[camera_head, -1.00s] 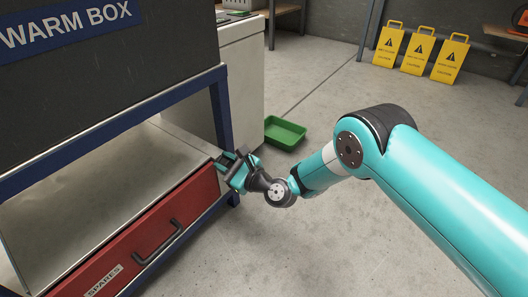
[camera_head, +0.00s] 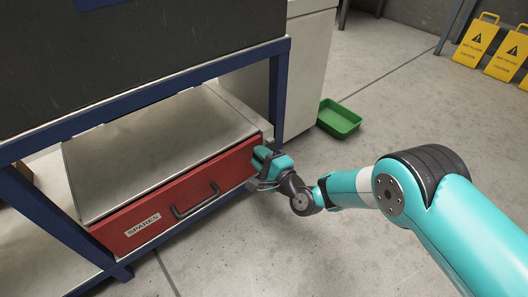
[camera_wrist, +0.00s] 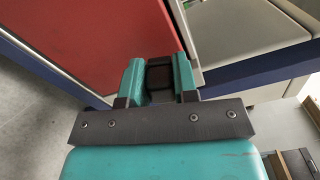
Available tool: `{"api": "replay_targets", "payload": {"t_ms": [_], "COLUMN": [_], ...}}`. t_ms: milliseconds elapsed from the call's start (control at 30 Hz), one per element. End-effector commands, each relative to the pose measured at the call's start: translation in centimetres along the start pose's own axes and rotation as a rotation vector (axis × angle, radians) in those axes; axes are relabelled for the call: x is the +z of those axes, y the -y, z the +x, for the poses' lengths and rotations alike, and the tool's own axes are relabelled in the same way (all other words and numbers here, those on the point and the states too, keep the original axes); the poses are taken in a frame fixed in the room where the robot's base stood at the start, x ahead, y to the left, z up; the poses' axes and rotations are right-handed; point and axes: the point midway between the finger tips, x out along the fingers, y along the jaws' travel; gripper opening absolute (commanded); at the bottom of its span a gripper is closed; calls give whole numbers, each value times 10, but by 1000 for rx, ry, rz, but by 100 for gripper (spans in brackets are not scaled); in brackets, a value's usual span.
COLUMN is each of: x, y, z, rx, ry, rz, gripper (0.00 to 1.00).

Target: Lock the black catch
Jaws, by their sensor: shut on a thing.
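The black catch (camera_wrist: 160,73) is a small dark block in the wrist view, between the two teal fingers of my gripper (camera_wrist: 158,62). My gripper is shut on it. In the head view my gripper (camera_head: 262,163) is at the right end of the red drawer front (camera_head: 200,187) and hides the catch. The red drawer, labelled SPARES, sits under the bench; its red face also fills the upper left of the wrist view (camera_wrist: 90,35). I cannot tell whether the catch is locked.
A blue frame post (camera_head: 277,95) stands just behind my gripper. The drawer's dark handle (camera_head: 194,204) is to the left. A green tray (camera_head: 339,118) lies on the floor at the right, with yellow caution signs (camera_head: 475,42) farther back. The floor in front is clear.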

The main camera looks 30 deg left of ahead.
Motion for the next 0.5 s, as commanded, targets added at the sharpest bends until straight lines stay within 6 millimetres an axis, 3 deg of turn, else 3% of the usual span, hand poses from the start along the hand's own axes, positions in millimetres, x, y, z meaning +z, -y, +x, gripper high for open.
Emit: {"api": "replay_targets", "payload": {"t_ms": [500], "x": [-1], "y": [-19], "z": [1], "rx": [2], "ry": [6], "rz": [-259], "gripper": [0]}}
